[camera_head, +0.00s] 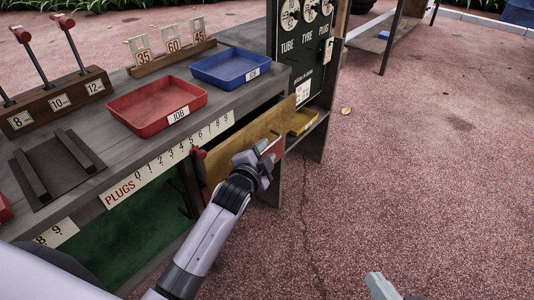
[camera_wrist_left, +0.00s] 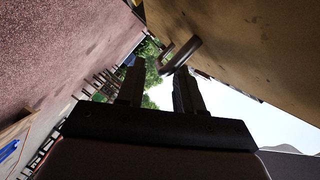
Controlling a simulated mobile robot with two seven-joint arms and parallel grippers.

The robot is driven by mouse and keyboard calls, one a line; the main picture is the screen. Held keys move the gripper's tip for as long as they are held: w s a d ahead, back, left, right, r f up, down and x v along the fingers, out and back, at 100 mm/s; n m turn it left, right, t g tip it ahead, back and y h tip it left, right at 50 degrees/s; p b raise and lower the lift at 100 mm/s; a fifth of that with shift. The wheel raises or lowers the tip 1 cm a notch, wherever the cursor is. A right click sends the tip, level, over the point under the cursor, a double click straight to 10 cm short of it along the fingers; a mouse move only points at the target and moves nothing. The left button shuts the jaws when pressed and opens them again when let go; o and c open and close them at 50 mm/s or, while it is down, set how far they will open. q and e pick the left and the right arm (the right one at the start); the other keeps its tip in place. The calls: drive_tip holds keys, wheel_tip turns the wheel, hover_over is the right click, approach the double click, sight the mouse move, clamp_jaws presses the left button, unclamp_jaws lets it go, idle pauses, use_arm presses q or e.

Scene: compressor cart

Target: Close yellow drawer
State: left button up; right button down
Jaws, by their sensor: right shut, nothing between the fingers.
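The yellow drawer (camera_head: 240,148) sticks out from under the cart's top, its worn yellow front facing right. Its metal handle (camera_head: 272,143) is at the far part of the front. My left gripper (camera_head: 268,152) is close against the front at the handle. In the left wrist view, the left gripper (camera_wrist_left: 158,85) has its two fingers apart, with the drawer front (camera_wrist_left: 250,45) on the right and the handle (camera_wrist_left: 183,54) just past one fingertip. I cannot tell whether they touch. My right gripper (camera_head: 380,287) shows only partly at the bottom edge, shut and empty.
A red tray (camera_head: 157,103) and a blue tray (camera_head: 230,68) sit on the cart's top. A dark gauge panel (camera_head: 304,40) stands behind. The paved ground (camera_head: 420,160) at right is clear.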

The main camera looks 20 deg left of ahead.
use_arm(q)
drive_tip(key=shift+x, duration=0.85)
use_arm(e)
drive_tip(key=shift+a+f+y, duration=0.1)
drive_tip(key=shift+a+y, duration=0.2)
